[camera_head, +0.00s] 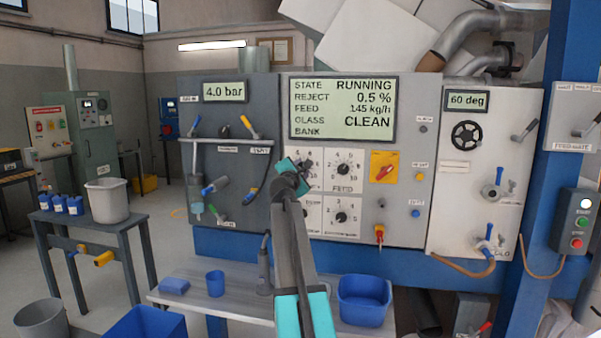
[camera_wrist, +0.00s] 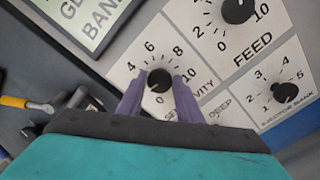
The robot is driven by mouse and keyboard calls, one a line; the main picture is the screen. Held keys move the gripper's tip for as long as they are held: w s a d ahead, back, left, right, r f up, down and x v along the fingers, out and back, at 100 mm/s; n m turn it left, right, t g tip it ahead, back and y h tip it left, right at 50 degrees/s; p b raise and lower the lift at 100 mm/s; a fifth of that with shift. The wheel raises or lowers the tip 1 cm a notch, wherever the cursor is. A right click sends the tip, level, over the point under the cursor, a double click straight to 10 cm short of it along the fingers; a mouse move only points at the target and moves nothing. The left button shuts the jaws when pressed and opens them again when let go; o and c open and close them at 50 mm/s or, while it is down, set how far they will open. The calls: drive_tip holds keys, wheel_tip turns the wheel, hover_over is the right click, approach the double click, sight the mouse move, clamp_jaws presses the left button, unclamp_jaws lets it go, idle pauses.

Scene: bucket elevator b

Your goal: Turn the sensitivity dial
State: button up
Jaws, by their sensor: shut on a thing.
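The sensitivity dial (camera_wrist: 160,79) is a black round knob on a white scale plate (camera_wrist: 140,62) marked from 0 to 10. In the wrist view my gripper (camera_wrist: 160,84) has its two purple fingers on either side of the knob, shut on it. The lettering below the dial is partly covered by a finger. In the head view my gripper (camera_head: 297,168) is at the upper left dial plate of the panel, and its wrist hides part of that dial.
The display (camera_head: 341,108) above reads RUNNING, reject 0.5 % and CLEAN. A yellow switch plate (camera_head: 384,166) is farther right. A bench with a blue tub (camera_head: 363,300) stands below.

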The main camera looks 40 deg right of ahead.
drive_tip(key=shift+s+d, duration=0.15)
drive_tip(key=o, duration=1)
drive_tip(key=shift+a, duration=0.2)
drive_tip(key=shift+b+v, duration=0.7)
drive_tip(key=shift+v, duration=6.1)
